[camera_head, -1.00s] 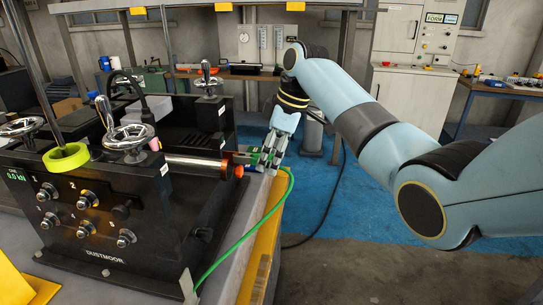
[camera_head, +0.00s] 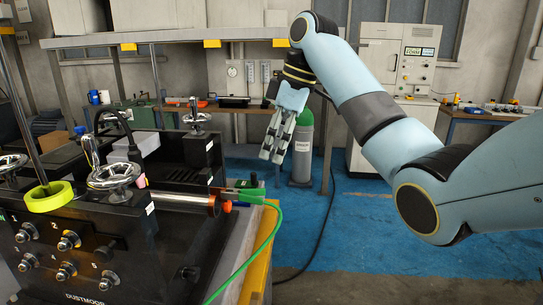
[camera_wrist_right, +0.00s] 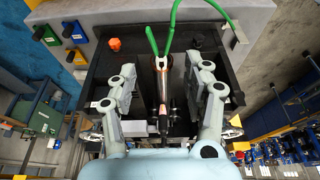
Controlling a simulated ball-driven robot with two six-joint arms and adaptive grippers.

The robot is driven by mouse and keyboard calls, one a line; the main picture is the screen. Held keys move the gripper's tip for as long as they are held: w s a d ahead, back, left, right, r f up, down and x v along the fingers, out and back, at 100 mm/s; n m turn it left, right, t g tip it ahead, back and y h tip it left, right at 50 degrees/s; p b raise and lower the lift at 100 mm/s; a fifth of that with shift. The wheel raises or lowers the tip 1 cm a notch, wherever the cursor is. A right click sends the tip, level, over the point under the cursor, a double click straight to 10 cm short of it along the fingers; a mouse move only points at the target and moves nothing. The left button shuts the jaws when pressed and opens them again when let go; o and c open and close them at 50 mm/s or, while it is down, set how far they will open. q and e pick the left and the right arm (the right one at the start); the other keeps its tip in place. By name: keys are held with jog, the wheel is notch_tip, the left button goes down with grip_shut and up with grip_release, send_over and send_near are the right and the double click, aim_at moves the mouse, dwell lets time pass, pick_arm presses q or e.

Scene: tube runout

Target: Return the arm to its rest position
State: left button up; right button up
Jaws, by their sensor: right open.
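My right arm comes in from the right in the head view. Its gripper (camera_head: 273,156) hangs open and empty in the air, fingers down, behind and above the tube's right end and clear of it. In the right wrist view the tube (camera_wrist_right: 162,88) shows between the two spread grey fingers, with nothing held. My left gripper is not in view.
A green cable (camera_head: 268,240) loops from the tube end over the bench edge. Handwheels (camera_head: 115,175) and a lime ring (camera_head: 48,196) top the machine. The blue floor (camera_head: 350,225) is open.

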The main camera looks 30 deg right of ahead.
dwell(0.3)
jog(key=s+f+m+g+b, duration=0.1)
jog(key=s+f+g+b, duration=0.15)
jog(key=s+f, duration=0.9)
jog(key=s+a+f+m+g+b, duration=0.1)
jog(key=s+f+b, duration=0.3)
jog(key=f, duration=1.4)
jog(key=s+f+m+g+b, duration=0.15)
jog(key=s+f+b, duration=0.4)
jog(key=f, duration=0.95)
jog(key=s+d+f+m+t+h+b, duration=0.1)
jog(key=s+f+m+t+b, duration=0.1)
jog(key=s+f, duration=1.3)
jog(key=s+d+f+m+t+h+b, duration=0.1)
jog(key=s+f+m+h+b, duration=0.1)
jog(key=s+f, duration=1.4)
jog(key=s+m+b, duration=0.1)
jog(key=s+m, duration=0.1)
jog(key=shift+s+d+m+t+h, duration=0.15)
jog(key=shift+d+m+t+h, duration=0.15)
jog(key=shift+d+m+t, duration=0.1)
